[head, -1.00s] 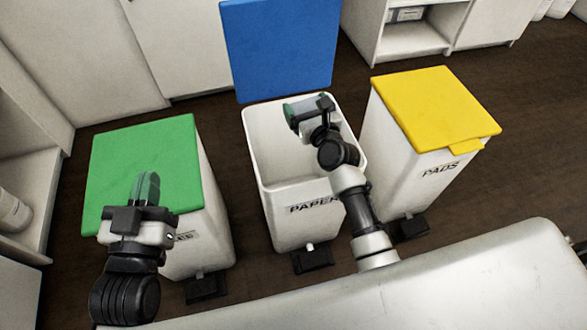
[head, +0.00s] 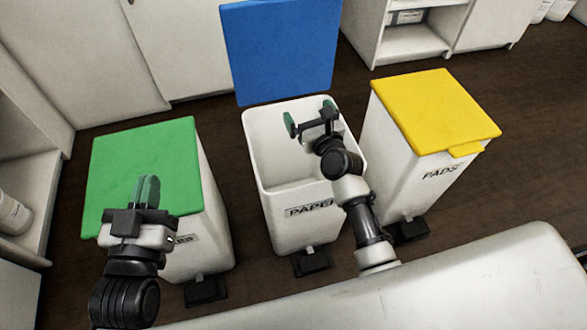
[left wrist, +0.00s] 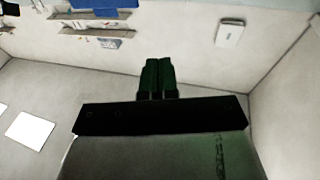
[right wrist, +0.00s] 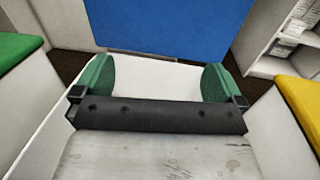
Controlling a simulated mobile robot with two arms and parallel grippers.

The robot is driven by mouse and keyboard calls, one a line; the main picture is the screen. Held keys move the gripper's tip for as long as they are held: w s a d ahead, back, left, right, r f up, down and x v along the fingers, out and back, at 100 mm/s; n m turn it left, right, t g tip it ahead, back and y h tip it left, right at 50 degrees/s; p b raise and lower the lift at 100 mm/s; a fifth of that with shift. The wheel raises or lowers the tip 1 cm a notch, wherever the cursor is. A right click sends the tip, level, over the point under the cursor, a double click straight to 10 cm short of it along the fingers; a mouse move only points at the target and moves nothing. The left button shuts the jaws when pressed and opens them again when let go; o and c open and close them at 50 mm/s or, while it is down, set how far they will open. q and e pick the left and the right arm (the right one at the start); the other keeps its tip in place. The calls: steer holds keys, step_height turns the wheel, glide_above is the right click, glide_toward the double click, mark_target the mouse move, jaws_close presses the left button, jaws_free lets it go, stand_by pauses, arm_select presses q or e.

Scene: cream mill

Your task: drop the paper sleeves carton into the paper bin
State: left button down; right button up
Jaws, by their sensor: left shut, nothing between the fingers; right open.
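The white paper bin (head: 287,217), labelled PAPER, stands in the middle of the head view with its blue lid (head: 282,50) raised behind it. My right gripper (head: 309,114) is over the bin's opening, with its green fingers spread wide and empty. In the right wrist view its two fingers (right wrist: 158,82) stand far apart over the bin's rim, with the blue lid beyond. I cannot see the paper sleeves carton in any view now, and the low part of the bin's inside is hidden. My left gripper (head: 147,191) is shut and empty, in front of the green-lidded bin.
A bin with a shut green lid (head: 150,165) stands to the left. A bin with a shut yellow lid (head: 437,108), labelled PADS, stands close on the right. Black pedals sit at the bins' feet. White cabinets (head: 180,45) line the back.

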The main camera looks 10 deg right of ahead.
arm_select(q)
steer(key=f+g, duration=0.1)
steer(key=a+f+g+y+p, duration=0.1)
steer(key=f+g, duration=0.1)
steer(key=s+f+g, duration=0.1)
steer(key=f, duration=0.1)
steer(key=shift+s+a+f+g+y+p, duration=0.1)
steer(key=shift+a+f+g+y+p, duration=0.1)
steer(key=shift+g+y+p, duration=0.15)
arm_select(e)
steer(key=s+d, duration=0.1)
steer(key=s, duration=0.8)
steer(key=shift+s+d, duration=0.15)
steer(key=shift+d, duration=0.1)
